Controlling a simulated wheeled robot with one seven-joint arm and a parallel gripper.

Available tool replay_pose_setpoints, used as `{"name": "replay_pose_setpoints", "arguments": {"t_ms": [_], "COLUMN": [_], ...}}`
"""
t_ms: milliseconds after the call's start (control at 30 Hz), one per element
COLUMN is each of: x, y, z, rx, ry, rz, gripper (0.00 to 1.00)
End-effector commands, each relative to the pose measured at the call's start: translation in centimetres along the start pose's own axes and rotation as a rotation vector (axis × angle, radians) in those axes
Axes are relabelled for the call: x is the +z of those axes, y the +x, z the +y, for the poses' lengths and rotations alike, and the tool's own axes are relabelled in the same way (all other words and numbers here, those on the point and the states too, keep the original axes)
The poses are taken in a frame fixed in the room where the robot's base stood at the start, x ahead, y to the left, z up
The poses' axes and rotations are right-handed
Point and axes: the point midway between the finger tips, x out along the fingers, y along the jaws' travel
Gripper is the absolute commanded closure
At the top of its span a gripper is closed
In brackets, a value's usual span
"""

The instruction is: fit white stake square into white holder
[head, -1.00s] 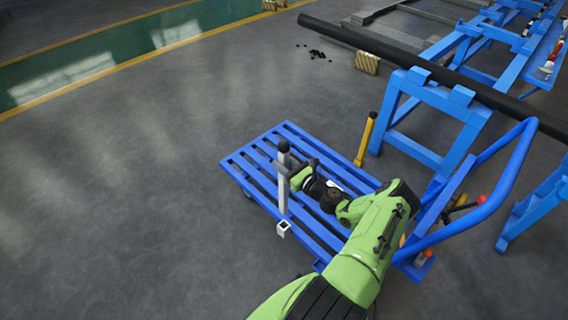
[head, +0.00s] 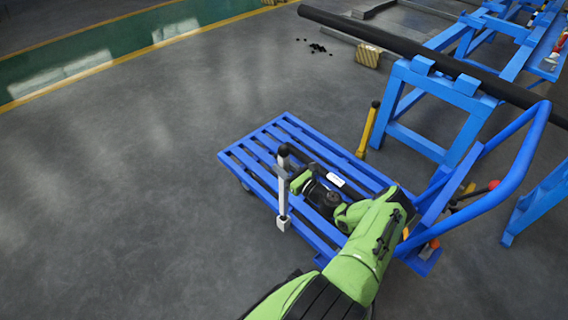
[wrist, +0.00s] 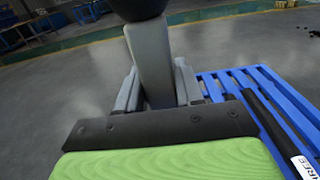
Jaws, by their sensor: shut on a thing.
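The white stake (head: 283,190), a square post with a black top, stands roughly upright at the cart's near-left edge. In the wrist view the stake (wrist: 152,60) rises between the two grey fingers. My gripper (head: 288,182) is shut on the stake's upper part; its fingers also show in the wrist view (wrist: 158,92). The small white holder (head: 283,224) is on the cart's edge, right at the stake's lower end. Its opening is hidden by the stake, so I cannot tell whether the stake's end is inside or just above it.
The blue slatted cart (head: 252,157) lies under my arm, with a blue push handle (head: 520,160) at the right. A yellow stake (head: 368,130) stands at its far side. A blue rack (head: 440,95) carries a long black pipe (head: 400,48). Floor at the left is clear.

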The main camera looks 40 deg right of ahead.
Motion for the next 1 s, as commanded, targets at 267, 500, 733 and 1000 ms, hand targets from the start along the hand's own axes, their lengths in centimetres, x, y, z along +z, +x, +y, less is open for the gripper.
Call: {"name": "replay_pose_setpoints", "arguments": {"t_ms": [267, 500, 733, 1000], "x": [-2.2, -2.7, -2.7, -2.7], "y": [0.1, 0.1, 0.1, 0.0], "z": [0.0, -0.1, 0.0, 0.0], "rx": [-0.001, -0.001, 0.0, 0.0], "ry": [-0.001, -0.002, -0.001, -0.001], "rz": [-0.006, -0.006, -0.006, -0.005], "gripper": [1.0, 1.0, 1.0, 1.0]}}
